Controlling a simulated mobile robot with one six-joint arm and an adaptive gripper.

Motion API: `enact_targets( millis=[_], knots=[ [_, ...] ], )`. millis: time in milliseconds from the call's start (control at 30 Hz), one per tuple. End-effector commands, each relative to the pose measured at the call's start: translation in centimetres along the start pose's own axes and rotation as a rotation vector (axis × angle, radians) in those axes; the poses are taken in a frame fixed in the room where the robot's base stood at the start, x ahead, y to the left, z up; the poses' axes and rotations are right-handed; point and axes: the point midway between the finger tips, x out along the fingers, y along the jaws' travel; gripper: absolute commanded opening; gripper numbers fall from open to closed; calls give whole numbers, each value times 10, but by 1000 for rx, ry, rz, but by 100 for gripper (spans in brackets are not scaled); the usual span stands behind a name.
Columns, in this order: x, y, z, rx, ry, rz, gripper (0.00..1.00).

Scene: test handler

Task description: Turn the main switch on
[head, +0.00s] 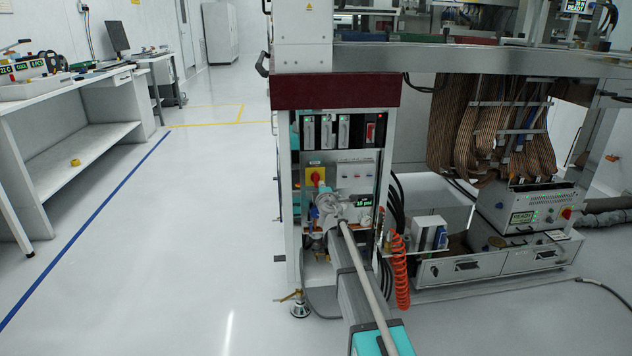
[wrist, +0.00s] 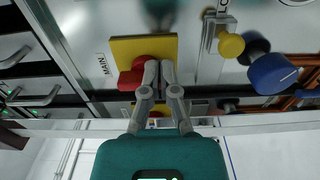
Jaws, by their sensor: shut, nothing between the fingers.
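The main switch is a red knob (head: 316,177) on a yellow plate (head: 310,186), on the front panel of the open cabinet. In the wrist view the red knob (wrist: 131,80) and yellow plate (wrist: 124,48) sit beside a "MAIN" label, with the picture turned. My gripper (head: 321,192) is just in front of and below the switch in the head view. In the wrist view my gripper (wrist: 159,66) has its fingers together and empty, with the tips over the red knob and covering part of it. I cannot tell whether they touch it.
A yellow knob (wrist: 230,45) and a blue knob (wrist: 272,74) stick out near the switch. A row of breakers (head: 328,132) is above it. An orange coiled hose (head: 400,270) hangs right of the cabinet. The floor to the left is clear.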

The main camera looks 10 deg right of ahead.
Motion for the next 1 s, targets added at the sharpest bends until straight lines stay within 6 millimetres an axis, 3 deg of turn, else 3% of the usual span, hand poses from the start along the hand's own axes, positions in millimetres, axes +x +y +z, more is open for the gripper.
enact_targets(
  millis=[333,1000],
  knots=[
    [-4,0,0,0,0,0,0],
    [-42,0,0,0,-1,0,0]
  ],
)
